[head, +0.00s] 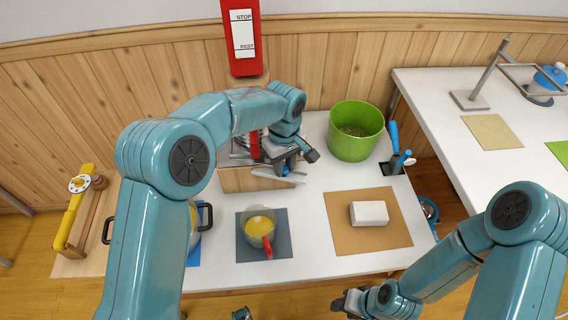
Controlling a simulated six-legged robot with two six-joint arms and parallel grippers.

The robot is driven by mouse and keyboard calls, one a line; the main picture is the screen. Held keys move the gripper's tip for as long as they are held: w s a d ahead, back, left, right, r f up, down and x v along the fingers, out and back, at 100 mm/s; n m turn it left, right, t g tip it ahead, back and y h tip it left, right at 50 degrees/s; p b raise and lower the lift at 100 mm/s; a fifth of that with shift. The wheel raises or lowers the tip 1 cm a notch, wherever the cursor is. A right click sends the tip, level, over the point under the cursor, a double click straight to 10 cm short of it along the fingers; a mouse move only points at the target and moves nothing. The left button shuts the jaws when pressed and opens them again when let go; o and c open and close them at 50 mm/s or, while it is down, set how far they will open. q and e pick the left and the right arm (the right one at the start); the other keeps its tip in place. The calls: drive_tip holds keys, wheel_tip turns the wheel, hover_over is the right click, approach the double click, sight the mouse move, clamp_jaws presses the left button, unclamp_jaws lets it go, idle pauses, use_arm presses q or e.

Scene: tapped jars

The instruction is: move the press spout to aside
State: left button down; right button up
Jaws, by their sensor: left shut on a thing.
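My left gripper (284,164) is over the back middle of the white table, just in front of a wooden block-like stand with metal parts (236,180). It is shut on a pale grey, flat, trough-like piece, which looks like the press spout (279,176). A blue bit shows at the jaws. The piece is close to the stand's front right edge; I cannot tell whether they touch. The gripper hides part of the stand. My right gripper (348,302) is low at the bottom edge, in front of the table, and its jaws are unclear.
A green bucket (356,132) stands right of the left gripper, with blue-handled items (396,150) beside it. In front are a cup of yellow liquid (259,224) on a grey mat and a white block (369,213) on a tan mat (345,235). A red STOP/REST panel (241,60) hangs behind.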

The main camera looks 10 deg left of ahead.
use_arm(q)
drive_tip(key=c, duration=0.9)
unclamp_jaws()
drive_tip(key=shift+r, duration=0.1)
wheel_tip(320, 180, up, 16)
drive_tip(key=p, duration=0.3)
drive_tip(key=shift+r, duration=0.1)
